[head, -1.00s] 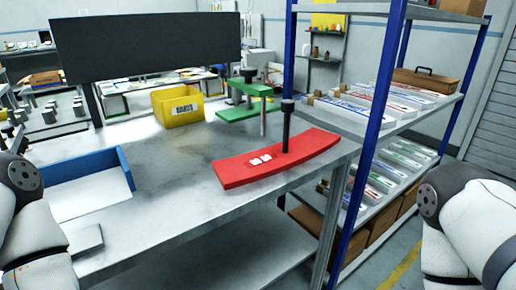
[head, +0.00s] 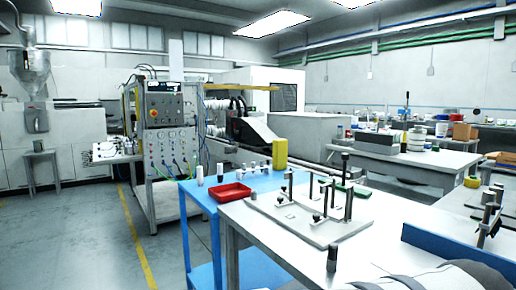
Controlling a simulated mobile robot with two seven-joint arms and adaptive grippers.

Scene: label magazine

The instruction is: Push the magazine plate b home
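A light grey flat plate (head: 339,231) lies on the metal worktable, with several upright dark-topped posts and small knobs on it. It may be a magazine plate, but I see no letter on it and cannot tell which plate it is. I cannot tell whether it sits fully home. Neither of my grippers is in view. A grey rounded part at the bottom right edge looks like my own arm, without fingers showing.
A blue cart (head: 206,197) with a red tray (head: 229,192) and a yellow container (head: 280,154) adjoins the worktable (head: 270,233). A blue panel (head: 450,252) stands at the right. A control cabinet (head: 166,150) stands behind. The floor at left is open.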

